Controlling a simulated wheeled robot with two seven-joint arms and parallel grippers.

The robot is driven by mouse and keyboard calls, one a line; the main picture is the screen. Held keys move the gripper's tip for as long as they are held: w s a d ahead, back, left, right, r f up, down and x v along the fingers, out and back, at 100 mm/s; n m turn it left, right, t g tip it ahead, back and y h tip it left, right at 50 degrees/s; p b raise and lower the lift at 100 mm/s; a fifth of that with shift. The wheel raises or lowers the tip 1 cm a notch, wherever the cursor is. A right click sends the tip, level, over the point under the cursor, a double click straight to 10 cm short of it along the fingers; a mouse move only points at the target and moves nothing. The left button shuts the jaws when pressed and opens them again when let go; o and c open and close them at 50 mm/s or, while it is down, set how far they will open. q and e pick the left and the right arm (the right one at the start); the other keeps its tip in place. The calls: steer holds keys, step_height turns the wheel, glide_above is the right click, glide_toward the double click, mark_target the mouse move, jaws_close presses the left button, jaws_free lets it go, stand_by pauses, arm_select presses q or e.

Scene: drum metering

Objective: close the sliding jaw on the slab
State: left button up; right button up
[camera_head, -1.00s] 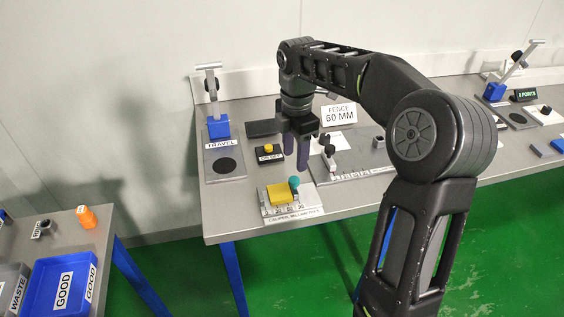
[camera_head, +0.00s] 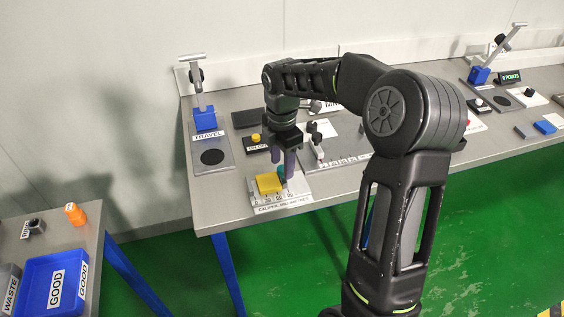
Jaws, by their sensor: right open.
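The yellow slab (camera_head: 267,184) lies on the caliper (camera_head: 283,208), a pale plate with a printed millimetre scale near the front edge of the bench. The teal knob of the sliding jaw (camera_head: 281,172) stands at the slab's right back side, partly hidden by my gripper. My right gripper (camera_head: 282,164) points down with open fingers at the teal knob. I cannot tell if the fingers touch it. Any gap between jaw and slab is too small to judge. My left gripper is out of view.
A black box with a yellow button (camera_head: 255,139) stands behind the caliper. A blue lever stand marked TRAVEL (camera_head: 205,118) is at the left. A fence fixture (camera_head: 340,150) lies to the right. A lower table at left holds a blue GOOD bin (camera_head: 40,272) and an orange part (camera_head: 75,213).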

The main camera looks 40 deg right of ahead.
mark_target(282, 169)
steer(key=shift+f, duration=0.4)
steer(key=shift+c, duration=0.6)
steer(key=c, duration=0.9)
steer(key=shift+o, duration=0.2)
steer(key=o, duration=1)
steer(key=shift+r, duration=0.15)
step_height(282, 169, up, 8)
steer(key=shift+a+f, duration=0.1)
steer(key=shift+f, duration=0.1)
